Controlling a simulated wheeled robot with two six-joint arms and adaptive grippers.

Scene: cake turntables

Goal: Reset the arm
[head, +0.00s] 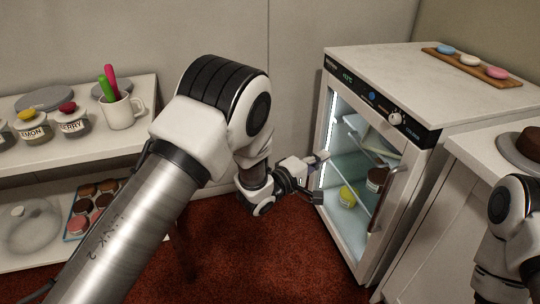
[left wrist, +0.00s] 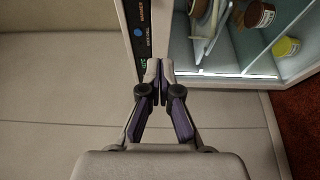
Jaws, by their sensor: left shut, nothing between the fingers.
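My left arm reaches across the middle of the head view, and its left gripper (head: 318,178) is beside the left edge of the small glass-fronted fridge (head: 432,85). In the left wrist view the left gripper (left wrist: 158,68) has its fingertips together with nothing between them. The fridge's front frame (left wrist: 135,30) lies just past the fingertips there; I cannot tell if they touch. My right arm shows at the right edge of the head view; its gripper is not in view.
The lit fridge holds a yellow jar (head: 347,196) and a dark jar (head: 376,180). Its handle (head: 388,198) is at the right of the front. A shelf unit (head: 150,92) with labelled jars and a white mug (head: 120,112) stands left. Red carpet (head: 270,265) is clear between.

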